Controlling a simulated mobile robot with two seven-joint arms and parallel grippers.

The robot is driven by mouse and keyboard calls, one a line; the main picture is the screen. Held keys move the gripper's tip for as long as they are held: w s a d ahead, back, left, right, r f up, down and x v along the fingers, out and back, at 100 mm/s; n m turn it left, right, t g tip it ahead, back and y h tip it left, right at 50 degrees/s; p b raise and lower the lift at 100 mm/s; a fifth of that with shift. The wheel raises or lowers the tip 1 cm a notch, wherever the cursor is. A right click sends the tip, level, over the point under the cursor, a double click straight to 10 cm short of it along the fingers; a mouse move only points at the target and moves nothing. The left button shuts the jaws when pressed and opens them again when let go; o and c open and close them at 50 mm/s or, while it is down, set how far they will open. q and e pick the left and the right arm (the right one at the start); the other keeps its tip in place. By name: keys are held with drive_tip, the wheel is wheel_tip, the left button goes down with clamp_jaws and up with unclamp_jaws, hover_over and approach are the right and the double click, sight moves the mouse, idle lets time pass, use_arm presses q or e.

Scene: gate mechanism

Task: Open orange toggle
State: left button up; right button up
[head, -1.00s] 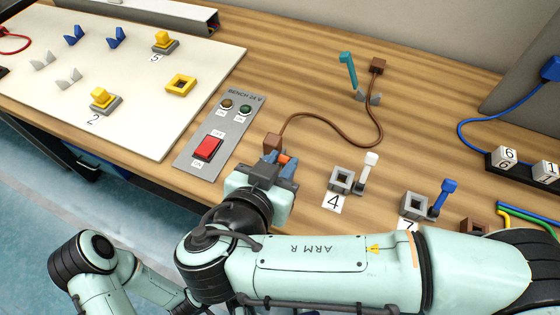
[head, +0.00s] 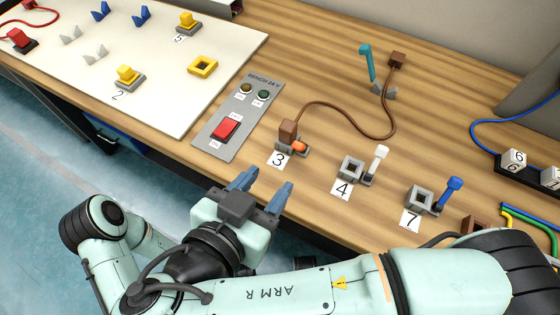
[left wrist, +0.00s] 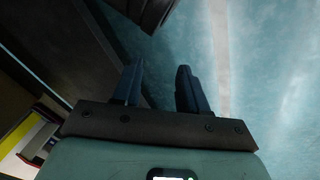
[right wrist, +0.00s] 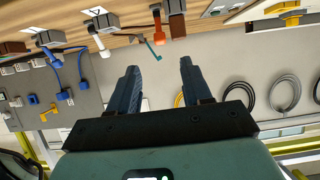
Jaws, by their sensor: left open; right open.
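The brown cable curves back to a brown block (head: 397,60) near the teal toggle (head: 367,62). A grey panel with a red switch (head: 226,128) stands left of label 3. Grey sockets at 4 (head: 350,166) and 7 (head: 420,198) are to the right.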

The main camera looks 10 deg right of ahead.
use_arm(q)
drive_tip(key=shift+s+d+r+g+p, duration=0.15)
drive_tip(key=shift+s+d+r+p, duration=0.1)
drive_tip(key=shift+s, duration=0.25)
drive_tip(key=shift+s+d+r+g+p, duration=0.15)
drive_tip(key=shift+s+d+r, duration=0.1)
drive_tip(key=shift+s, duration=0.25)
